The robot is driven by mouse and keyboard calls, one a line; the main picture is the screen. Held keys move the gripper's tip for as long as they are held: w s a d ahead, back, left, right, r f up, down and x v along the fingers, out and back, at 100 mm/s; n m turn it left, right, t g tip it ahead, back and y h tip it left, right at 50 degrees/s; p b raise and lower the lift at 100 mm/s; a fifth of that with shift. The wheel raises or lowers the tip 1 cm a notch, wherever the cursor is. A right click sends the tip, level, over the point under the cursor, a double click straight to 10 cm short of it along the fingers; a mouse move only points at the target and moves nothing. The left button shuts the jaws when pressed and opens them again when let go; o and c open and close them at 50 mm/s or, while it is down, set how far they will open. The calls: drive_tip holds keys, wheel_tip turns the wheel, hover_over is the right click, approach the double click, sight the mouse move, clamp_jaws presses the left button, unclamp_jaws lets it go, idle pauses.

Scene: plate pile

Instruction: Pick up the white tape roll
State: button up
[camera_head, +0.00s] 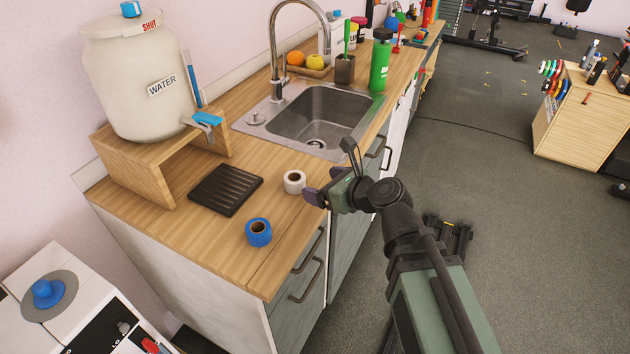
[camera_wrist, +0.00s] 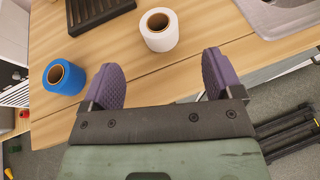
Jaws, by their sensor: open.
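The white tape roll (camera_head: 294,182) stands on the wooden counter between the black slatted mat and the sink, with its brown core facing up. It also shows in the wrist view (camera_wrist: 160,41), beyond the fingertips and roughly midway between them. My gripper (camera_head: 313,198) is at the counter's front edge, just to the right of the roll and apart from it. In the wrist view my gripper (camera_wrist: 163,72) has its two purple fingers spread wide with nothing between them.
A blue tape roll (camera_head: 258,232) stands nearer on the counter (camera_head: 190,235), left of my gripper. The black slatted mat (camera_head: 226,190) lies behind the rolls. The sink (camera_head: 318,118) with its tall faucet is farther along. A water jug (camera_head: 140,80) stands on a wooden stand.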

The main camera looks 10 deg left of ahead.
sight(298, 180)
drive_tip(key=b+x, duration=0.3)
drive_tip(key=x, duration=0.7)
drive_tip(key=shift+a+f+b, duration=0.15)
drive_tip(key=shift+f+b, duration=0.05)
drive_tip(key=shift+b, duration=0.1)
drive_tip(key=shift+r, duration=0.1)
drive_tip(key=c, duration=1)
